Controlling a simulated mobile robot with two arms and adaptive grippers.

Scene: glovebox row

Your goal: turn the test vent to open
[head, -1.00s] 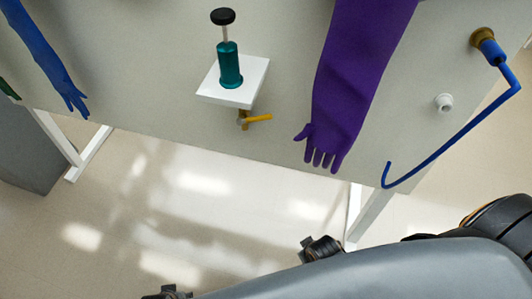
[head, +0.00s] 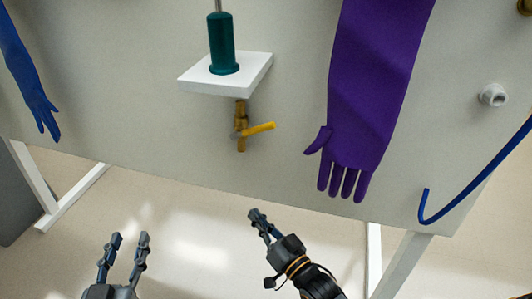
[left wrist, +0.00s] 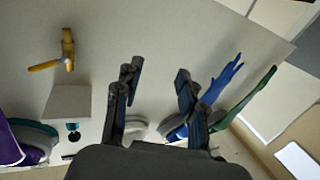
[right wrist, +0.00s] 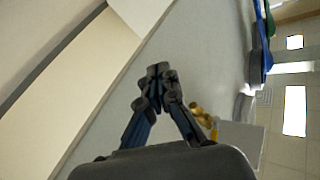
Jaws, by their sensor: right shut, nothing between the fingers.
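The test vent appears to be the brass valve (head: 239,132) under the white shelf on the grey panel. Its yellow lever (head: 261,129) points right, roughly level, across the upright valve body. The valve (left wrist: 67,45) and lever (left wrist: 43,66) also show in the left wrist view, and the valve (right wrist: 200,115) shows partly in the right wrist view, right of the fingers. My right gripper (head: 257,214) is shut and empty, below the lever and apart from it. My left gripper (head: 130,238) is open and empty, lower left of the valve.
A teal cylinder (head: 222,45) stands on the white shelf (head: 226,78). A purple glove (head: 365,95) hangs right of the valve, a blue glove (head: 30,75) far left. A blue hooked tube (head: 470,195) and a white fitting (head: 493,95) are at right. Floor below is clear.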

